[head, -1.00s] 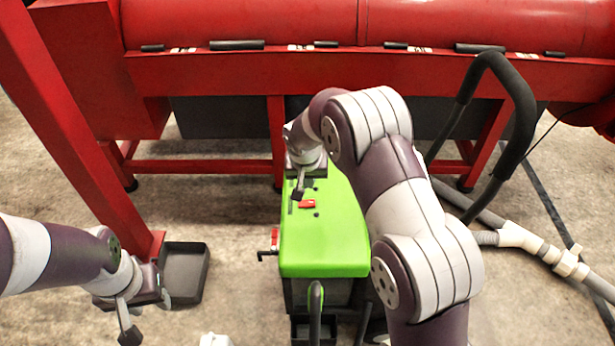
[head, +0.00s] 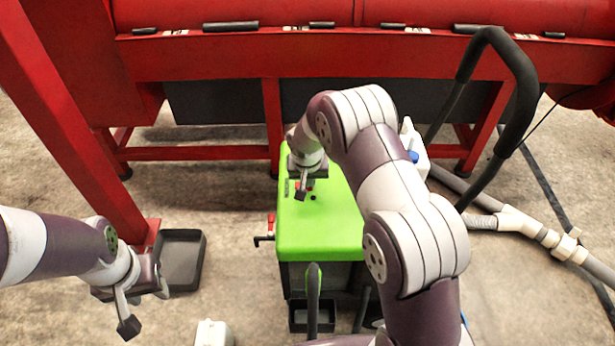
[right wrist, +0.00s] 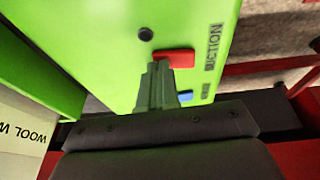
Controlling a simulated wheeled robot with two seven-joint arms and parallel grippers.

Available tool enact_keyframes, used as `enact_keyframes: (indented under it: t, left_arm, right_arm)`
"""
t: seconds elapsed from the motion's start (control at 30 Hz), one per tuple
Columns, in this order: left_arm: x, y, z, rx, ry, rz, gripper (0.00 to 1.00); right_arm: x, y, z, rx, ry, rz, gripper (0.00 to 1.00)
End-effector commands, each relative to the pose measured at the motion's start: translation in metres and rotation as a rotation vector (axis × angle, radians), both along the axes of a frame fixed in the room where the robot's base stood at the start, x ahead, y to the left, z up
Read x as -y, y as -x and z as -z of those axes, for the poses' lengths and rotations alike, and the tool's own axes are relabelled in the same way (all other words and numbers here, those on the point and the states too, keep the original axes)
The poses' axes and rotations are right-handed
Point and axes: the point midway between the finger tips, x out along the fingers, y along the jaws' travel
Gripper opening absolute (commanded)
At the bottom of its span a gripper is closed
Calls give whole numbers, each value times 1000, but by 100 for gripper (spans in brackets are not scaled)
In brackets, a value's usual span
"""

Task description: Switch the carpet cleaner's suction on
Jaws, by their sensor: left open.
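The carpet cleaner (head: 330,230) is a green-topped machine in the middle of the head view. In the right wrist view its top carries a red rocker switch (right wrist: 176,58) beside the word SUCTION (right wrist: 213,46), and a blue switch (right wrist: 186,97) with a smaller label. My right gripper (head: 302,192) is over the top. Its fingers (right wrist: 157,80) look closed together, with the tips at the red switch's near edge; whether they touch it I cannot tell. The switch's on or off position is unclear. My left gripper (head: 146,308) is open and empty at lower left.
A red machine frame (head: 210,60) spans the back, with a red post at left. A dark tray (head: 182,262) lies on the floor. A white jug with a blue cap (head: 413,156) stands behind my right arm. A black handle (head: 527,90) and grey hose (head: 515,230) are at right.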

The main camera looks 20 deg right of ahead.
Motion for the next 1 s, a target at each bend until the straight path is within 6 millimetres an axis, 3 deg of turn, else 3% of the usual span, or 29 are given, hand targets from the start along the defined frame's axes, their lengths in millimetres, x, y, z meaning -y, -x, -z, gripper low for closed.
enact_keyframes:
  t: [0.87, 1.0]
  left_arm:
    - [0, 0, 1, 0, 0, 0, 43]
    - [0, 0, -10, 0, 0, 0, 43]
  right_arm:
    - [-16, -4, -3, -2, 0, -1, 0]
    - [-14, -5, -15, -1, 0, -1, 0]
